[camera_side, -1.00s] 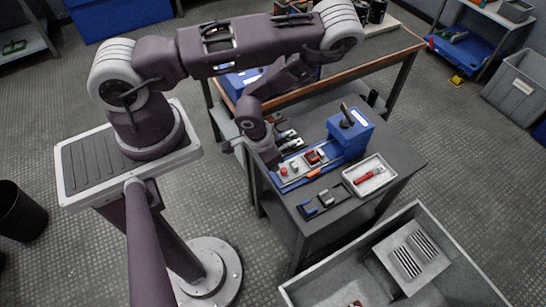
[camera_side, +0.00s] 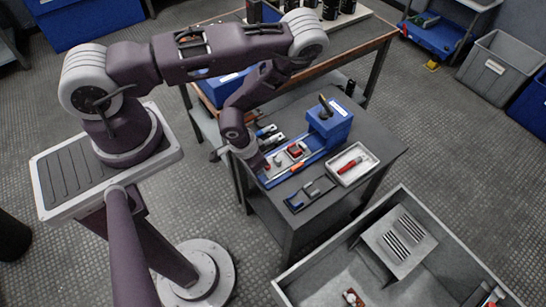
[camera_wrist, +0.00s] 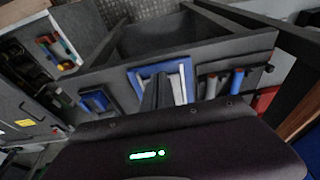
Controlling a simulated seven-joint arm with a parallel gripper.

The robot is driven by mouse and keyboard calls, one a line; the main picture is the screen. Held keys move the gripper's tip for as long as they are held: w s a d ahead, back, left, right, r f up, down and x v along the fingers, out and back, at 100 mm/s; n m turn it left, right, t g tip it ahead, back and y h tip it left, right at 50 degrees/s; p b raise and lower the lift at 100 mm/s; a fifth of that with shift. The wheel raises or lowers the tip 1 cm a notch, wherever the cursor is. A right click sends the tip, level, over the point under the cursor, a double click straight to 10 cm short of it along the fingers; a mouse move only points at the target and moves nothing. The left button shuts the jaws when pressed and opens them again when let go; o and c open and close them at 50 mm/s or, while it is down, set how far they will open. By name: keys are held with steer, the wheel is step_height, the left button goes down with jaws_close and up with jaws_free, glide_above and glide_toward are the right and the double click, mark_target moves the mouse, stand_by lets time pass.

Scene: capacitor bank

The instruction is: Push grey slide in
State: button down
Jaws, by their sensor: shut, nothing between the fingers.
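A blue fixture with a long base (camera_side: 318,150) and a block (camera_side: 329,121) with a dark lever stands on the grey bench in the side view. A light grey panel with small red and grey parts lies along its base. In the wrist view a blue frame (camera_wrist: 186,68) holds a light grey piece (camera_wrist: 178,88), which may be the grey slide; I cannot tell how far in it sits. My gripper (camera_wrist: 156,92) shows as dark, closed fingers in front of this frame, holding nothing. In the side view my wrist is at the base's left end; its fingertips are hard to make out there.
A white tray (camera_side: 340,178) with a red tool stands right of the fixture. A blue and dark grey item (camera_side: 309,194) lies at the bench's front. A large grey bin (camera_side: 418,216) stands on the floor at the lower right.

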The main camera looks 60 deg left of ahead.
steer(key=shift+w, duration=5.25)
steer(key=shift+s, duration=1.55)
steer(key=shift+w+r+v, duration=0.1)
steer(key=shift+w+v, duration=0.15)
steer(key=shift+v, duration=0.9)
steer(key=shift+w+r+v, duration=0.1)
steer(key=shift+w+v, duration=0.2)
steer(key=shift+v, duration=0.8)
steer(key=shift+w+v, duration=0.25)
steer(key=shift+v, duration=0.9)
steer(key=shift+r, duration=0.1)
steer(key=w+r+t, duration=0.1)
steer(key=w+r, duration=0.3)
steer(key=r, duration=0.9)
step_height(320, 180, up, 13)
glide_above(279, 159)
steer(key=w, duration=0.2)
steer(key=s+d+r+t, duration=0.1)
steer(key=s+r, duration=0.6)
steer(key=s, duration=0.3)
steer(key=s+d+r, duration=0.1)
steer(key=s+r, duration=0.7)
steer(key=s, duration=0.2)
steer(key=shift+s+d+t, duration=0.15)
steer(key=shift+d+t, duration=0.15)
steer(key=shift+t, duration=0.1)
